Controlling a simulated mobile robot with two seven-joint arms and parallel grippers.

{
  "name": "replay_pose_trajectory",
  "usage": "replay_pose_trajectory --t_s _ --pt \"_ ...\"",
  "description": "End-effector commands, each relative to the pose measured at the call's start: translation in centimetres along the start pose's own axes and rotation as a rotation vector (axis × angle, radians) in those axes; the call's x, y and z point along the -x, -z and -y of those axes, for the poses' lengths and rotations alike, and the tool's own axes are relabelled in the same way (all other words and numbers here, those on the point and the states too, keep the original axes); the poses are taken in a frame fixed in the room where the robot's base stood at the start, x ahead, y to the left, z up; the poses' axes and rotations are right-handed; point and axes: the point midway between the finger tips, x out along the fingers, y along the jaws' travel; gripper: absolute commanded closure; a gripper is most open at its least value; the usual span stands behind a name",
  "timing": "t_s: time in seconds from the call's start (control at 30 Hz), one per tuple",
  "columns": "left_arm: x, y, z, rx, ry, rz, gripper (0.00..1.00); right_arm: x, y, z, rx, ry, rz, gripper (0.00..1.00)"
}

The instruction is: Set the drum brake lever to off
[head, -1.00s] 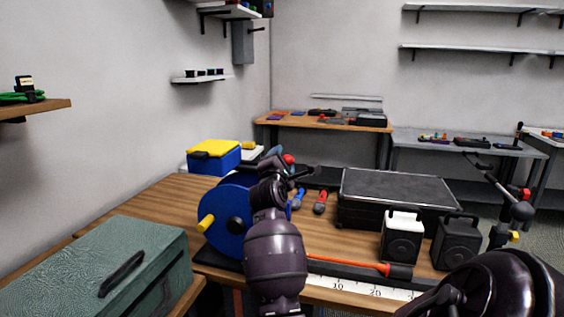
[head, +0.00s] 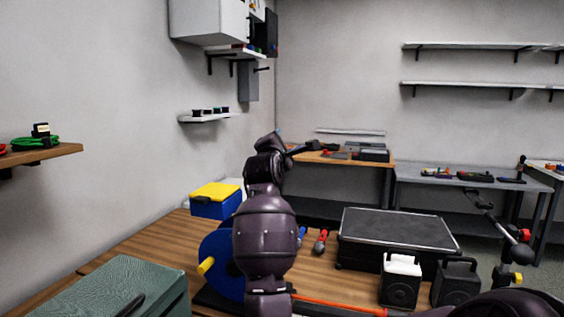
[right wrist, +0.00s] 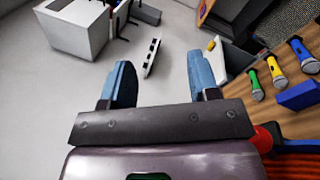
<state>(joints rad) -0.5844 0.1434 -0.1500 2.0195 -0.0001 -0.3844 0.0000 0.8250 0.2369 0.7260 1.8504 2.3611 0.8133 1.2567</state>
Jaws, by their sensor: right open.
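A blue cable drum (head: 217,262) with a yellow handle (head: 206,266) stands on the wooden bench, partly hidden behind my arm in the head view. The central arm, which appears to be my right, rises in front of it. Its gripper (head: 290,143) is above the drum. In the right wrist view the right gripper (right wrist: 159,85) shows two blue fingers apart with nothing between them. A round red knob (right wrist: 264,138), perhaps the brake lever's, sits just beside the gripper's palm, next to orange ribbed windings (right wrist: 302,164). The lever's setting cannot be read. My left gripper is not in view.
A black case (head: 397,232), two small speakers (head: 401,280) and microphones (head: 320,242) are to the drum's right. A blue box with yellow lid (head: 215,200) is behind it. A green case (head: 110,290) is at front left.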

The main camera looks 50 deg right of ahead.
Motion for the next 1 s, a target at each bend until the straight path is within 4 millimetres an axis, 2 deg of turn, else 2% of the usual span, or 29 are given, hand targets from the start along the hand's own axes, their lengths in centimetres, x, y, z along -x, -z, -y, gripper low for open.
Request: replay_pose_trajectory --t_s 0.03,0.2,0.57,0.7,0.77,0.87,0.93,1.0 --pt "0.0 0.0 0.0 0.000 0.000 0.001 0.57 -0.2 -0.5 -0.8 -0.002 -0.001 0.001 0.45" --pt "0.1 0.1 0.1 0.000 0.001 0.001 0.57 -0.4 -1.1 -2.0 -0.001 0.000 0.000 0.45" --pt "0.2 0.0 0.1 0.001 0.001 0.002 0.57 -0.5 -1.2 -2.2 0.002 0.001 0.000 0.45" --pt "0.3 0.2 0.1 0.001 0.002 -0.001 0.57 -0.5 -1.6 -3.1 -0.013 -0.006 0.002 0.66" --pt "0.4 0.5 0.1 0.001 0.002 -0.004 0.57 -0.5 -2.3 -4.3 -0.032 -0.016 0.006 0.75" --pt "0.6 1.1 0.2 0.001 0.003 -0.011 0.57 -0.3 -3.9 -7.7 -0.072 -0.052 0.019 0.91" --pt "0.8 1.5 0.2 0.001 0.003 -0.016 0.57 0.5 -4.8 -11.4 -0.093 -0.105 0.022 1.00" --pt "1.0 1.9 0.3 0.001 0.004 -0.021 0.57 1.7 -5.2 -15.7 -0.104 -0.170 0.019 1.00"
